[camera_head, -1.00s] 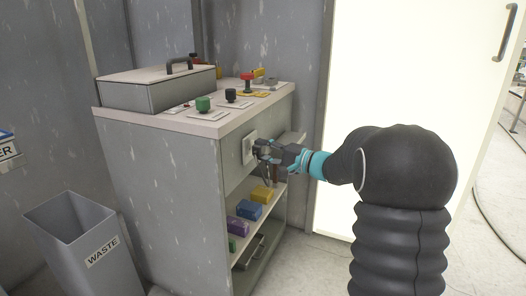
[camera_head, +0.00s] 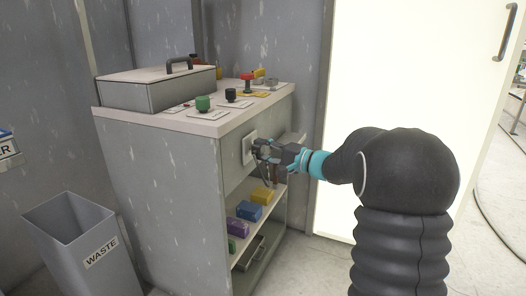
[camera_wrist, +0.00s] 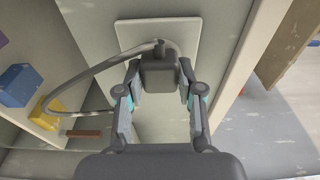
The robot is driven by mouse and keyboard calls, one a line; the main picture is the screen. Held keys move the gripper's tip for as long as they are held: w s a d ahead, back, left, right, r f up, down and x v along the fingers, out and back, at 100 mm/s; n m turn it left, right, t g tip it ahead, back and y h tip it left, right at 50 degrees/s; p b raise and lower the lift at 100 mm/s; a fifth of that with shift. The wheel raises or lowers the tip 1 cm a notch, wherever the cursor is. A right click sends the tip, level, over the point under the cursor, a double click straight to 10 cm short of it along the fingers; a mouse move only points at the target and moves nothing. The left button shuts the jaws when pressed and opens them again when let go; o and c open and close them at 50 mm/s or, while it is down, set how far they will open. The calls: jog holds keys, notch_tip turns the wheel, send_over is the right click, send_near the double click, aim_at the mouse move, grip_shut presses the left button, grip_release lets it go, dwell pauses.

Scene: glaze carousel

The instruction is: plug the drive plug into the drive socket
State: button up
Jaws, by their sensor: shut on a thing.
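The drive plug (camera_wrist: 159,72) is a dark grey block with a grey cable (camera_wrist: 85,84) looping off to the left in the wrist view. My gripper (camera_wrist: 160,92) is shut on the plug, one finger on each side of it. The drive socket is in the light plate (camera_wrist: 187,30) on the cabinet's side. The plug is in front of this plate; whether it is seated in the socket cannot be told. In the head view my gripper (camera_head: 264,151) is at the plate (camera_head: 249,146), and the plug is mostly hidden by the fingers.
Below the plate, a shelf holds yellow (camera_head: 262,195), blue (camera_head: 249,211) and purple (camera_head: 237,226) blocks. The cabinet top (camera_head: 215,127) carries a green knob (camera_head: 203,103), a red knob (camera_head: 247,83) and a grey box (camera_head: 158,91). A waste bin (camera_head: 84,245) stands left. Floor right of the cabinet is clear.

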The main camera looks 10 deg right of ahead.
jog(key=shift+w+a, duration=0.2)
jog(key=shift+a, duration=0.1)
jog(key=o, duration=1.1)
jog(key=shift+o, duration=0.2)
jog(key=shift+d, duration=0.1)
jog(key=v, duration=1.2)
